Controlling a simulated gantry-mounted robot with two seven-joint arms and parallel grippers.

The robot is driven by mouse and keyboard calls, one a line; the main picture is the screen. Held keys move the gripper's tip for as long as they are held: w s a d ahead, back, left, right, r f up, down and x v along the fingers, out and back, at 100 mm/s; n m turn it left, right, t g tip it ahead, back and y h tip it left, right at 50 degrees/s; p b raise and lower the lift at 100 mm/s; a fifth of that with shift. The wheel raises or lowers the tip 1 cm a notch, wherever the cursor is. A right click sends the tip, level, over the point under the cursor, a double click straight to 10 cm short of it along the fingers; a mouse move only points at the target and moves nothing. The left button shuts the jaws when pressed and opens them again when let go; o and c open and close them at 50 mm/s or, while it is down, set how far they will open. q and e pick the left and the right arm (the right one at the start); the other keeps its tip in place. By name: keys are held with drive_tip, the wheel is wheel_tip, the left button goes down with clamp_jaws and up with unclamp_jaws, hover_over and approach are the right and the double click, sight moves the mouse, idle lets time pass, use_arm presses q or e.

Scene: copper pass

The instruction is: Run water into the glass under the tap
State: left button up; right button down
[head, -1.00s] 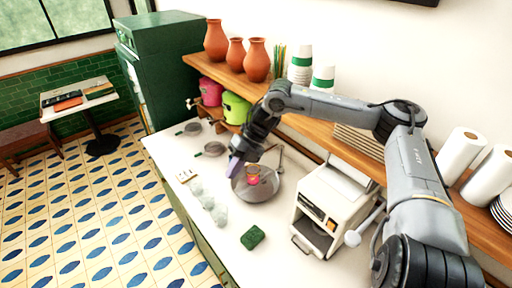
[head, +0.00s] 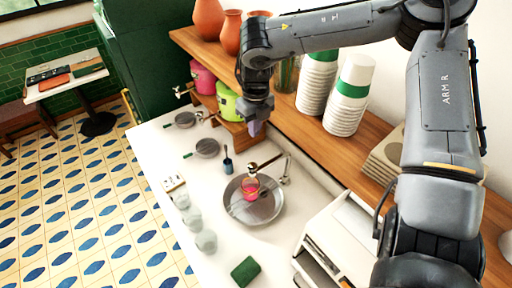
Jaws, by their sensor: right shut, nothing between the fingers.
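A reddish, see-through glass (head: 250,189) stands in the round grey basin (head: 268,212). The tap (head: 265,163) is a brass-coloured spout reaching over the glass, with a thin metal upright (head: 287,170) beside it at the back of the counter. I cannot tell whether water is running or how full the glass is. My right gripper (head: 254,128) points down, shut and empty, above and behind the basin near the shelf edge. It is apart from the tap and the glass. My left gripper is not in view.
A green container (head: 228,103) and a pink one (head: 203,80) stand left of my right gripper. Upturned glasses (head: 205,240) and a green sponge (head: 245,269) lie in front of the basin. A white machine (head: 340,235) stands right. Cup stacks (head: 348,95) line the shelf.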

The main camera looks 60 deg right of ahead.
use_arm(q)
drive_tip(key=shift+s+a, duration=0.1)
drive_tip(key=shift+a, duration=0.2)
use_arm(e)
drive_tip(key=shift+a, duration=0.1)
drive_tip(key=p, duration=0.3)
hover_over(253, 165)
drive_tip(key=f, duration=1.1)
drive_tip(key=shift+s+f, duration=0.2)
drive_tip(key=shift+f, duration=0.1)
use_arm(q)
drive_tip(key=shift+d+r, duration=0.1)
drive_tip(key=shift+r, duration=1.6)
use_arm(e)
drive_tip(key=shift+w+f, duration=0.1)
drive_tip(key=shift+f, duration=1.1)
